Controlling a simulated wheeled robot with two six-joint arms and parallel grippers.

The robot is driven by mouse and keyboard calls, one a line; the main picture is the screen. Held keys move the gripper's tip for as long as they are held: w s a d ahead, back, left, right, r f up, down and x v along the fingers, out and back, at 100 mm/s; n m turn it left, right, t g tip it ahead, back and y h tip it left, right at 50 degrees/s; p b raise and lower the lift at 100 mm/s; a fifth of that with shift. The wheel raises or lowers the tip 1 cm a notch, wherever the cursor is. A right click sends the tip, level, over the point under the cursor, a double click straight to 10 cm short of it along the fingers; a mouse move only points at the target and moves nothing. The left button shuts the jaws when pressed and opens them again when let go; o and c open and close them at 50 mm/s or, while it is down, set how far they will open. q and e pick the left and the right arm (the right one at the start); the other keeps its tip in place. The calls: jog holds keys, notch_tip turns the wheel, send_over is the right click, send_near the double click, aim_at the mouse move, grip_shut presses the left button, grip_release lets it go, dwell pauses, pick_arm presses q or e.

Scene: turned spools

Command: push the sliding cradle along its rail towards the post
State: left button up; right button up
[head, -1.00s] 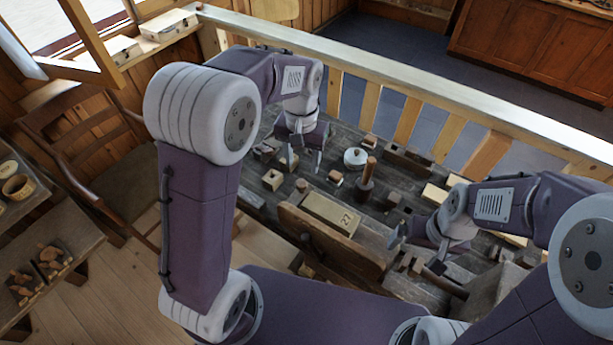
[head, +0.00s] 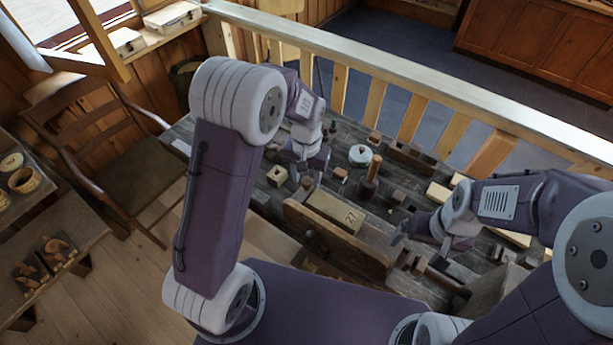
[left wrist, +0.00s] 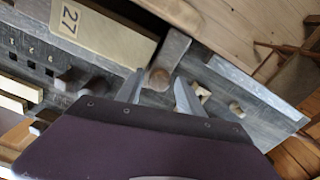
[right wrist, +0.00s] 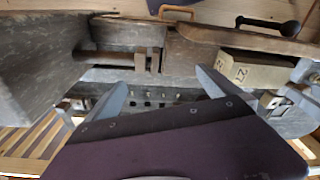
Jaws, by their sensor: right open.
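I cannot tell for sure which part is the sliding cradle or its rail. An upright post with an orange-brown top (head: 374,168) stands on the bench right of my left gripper. My left gripper (head: 305,178) is low over the bench, left of the box marked 27 (head: 338,207). In the left wrist view its fingers are apart, with a round-ended wooden peg (left wrist: 160,79) between their tips; contact is unclear. A flat brown slab (left wrist: 174,50) lies just beyond. My right gripper (right wrist: 160,82) is open and empty above the bench, near a dark rod with wooden blocks (right wrist: 140,60).
The grey bench (head: 270,197) carries several small wooden blocks and a pale ring (head: 360,155). A tall wooden board (head: 325,240) stands along its front. A railing (head: 400,80) runs behind. A chair (head: 100,140) stands at the left.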

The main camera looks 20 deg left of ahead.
pick_arm(q)
grip_shut()
jog(key=shift+w, duration=0.1)
dwell(1.1)
